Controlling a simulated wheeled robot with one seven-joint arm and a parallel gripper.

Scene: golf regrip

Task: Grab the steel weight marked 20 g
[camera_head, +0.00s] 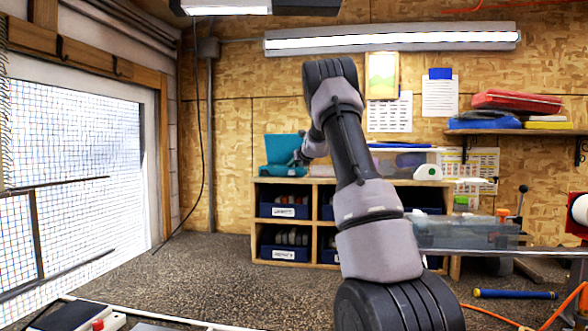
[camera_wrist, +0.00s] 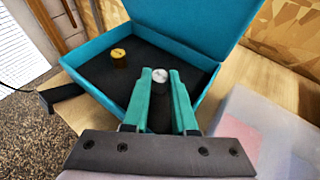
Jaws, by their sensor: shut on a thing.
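A small steel weight (camera_wrist: 159,75) with a pale round top is between the green fingertips of my gripper (camera_wrist: 161,73) in the wrist view. The gripper is shut on it. I cannot read any mark on its top. The weight is over the dark foam of an open teal case (camera_wrist: 94,92); I cannot tell whether it touches the foam. In the head view the teal case (camera_head: 283,148) stands on the wooden shelf unit, and my arm reaches to it; the weight is hidden there.
A brass weight (camera_wrist: 119,57) stands in the case to the left of my fingers. The raised lid (camera_wrist: 195,22) is behind them. A translucent bin (camera_wrist: 262,130) is close on the right. The shelf unit (camera_head: 264,184) holds blue drawers below.

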